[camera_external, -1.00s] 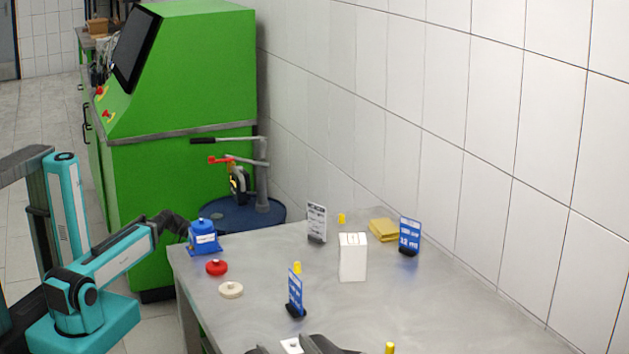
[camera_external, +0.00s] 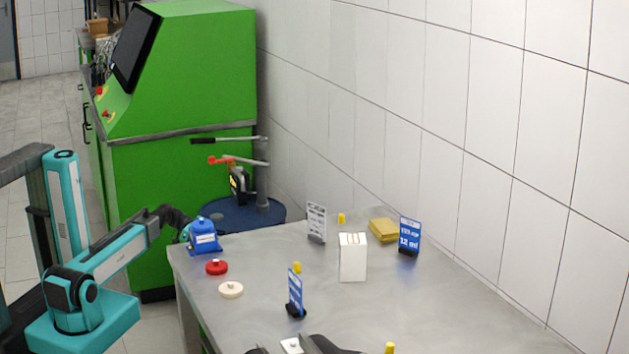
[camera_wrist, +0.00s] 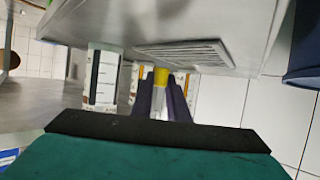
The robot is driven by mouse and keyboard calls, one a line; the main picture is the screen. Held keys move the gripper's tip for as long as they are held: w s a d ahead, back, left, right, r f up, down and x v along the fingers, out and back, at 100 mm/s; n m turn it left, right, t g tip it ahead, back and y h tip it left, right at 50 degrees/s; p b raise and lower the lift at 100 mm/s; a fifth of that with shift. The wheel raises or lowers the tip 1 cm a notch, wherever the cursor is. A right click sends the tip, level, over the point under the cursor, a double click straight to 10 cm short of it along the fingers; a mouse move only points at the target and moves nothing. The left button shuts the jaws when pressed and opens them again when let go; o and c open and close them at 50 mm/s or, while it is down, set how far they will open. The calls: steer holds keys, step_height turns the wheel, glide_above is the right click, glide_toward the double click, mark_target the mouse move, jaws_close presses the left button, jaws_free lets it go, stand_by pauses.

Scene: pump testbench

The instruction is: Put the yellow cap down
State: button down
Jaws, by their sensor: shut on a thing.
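My gripper (camera_wrist: 163,92) shows in the wrist view as two dark fingers close together. They are shut on the yellow cap (camera_wrist: 161,74), of which a small part shows between the fingertips. In the external view my wrist is at the left corner of the steel table, beside the blue device, and the fingers and held cap cannot be made out there. Other small yellow pieces stand on the table (camera_external: 450,310): one at the back (camera_external: 341,218), one by the blue sign (camera_external: 297,267) and one at the front (camera_external: 389,348).
The blue device (camera_external: 204,238) stands at the table's left corner, near a red disc (camera_external: 216,267) and a cream disc (camera_external: 231,290). A white box (camera_external: 353,260) and several signs stand mid-table. In the wrist view, a white labelled cylinder (camera_wrist: 103,78) is left of the fingers.

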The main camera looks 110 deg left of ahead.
steer(key=w, duration=0.6)
steer(key=w+b, duration=0.1)
steer(key=w, duration=0.5)
steer(key=w+a+b, duration=0.1)
steer(key=w, duration=0.5)
steer(key=shift+f, duration=0.1)
steer(key=shift+f+b, duration=0.45)
steer(key=shift+f, duration=1.2)
steer(key=shift+f, duration=0.2)
steer(key=c, duration=1.7)
jaws_free()
steer(key=shift+r, duration=0.3)
steer(key=p+v, duration=0.1)
steer(key=v, duration=1.1)
steer(key=shift+f+p, duration=0.15)
steer(key=shift+p, duration=0.15)
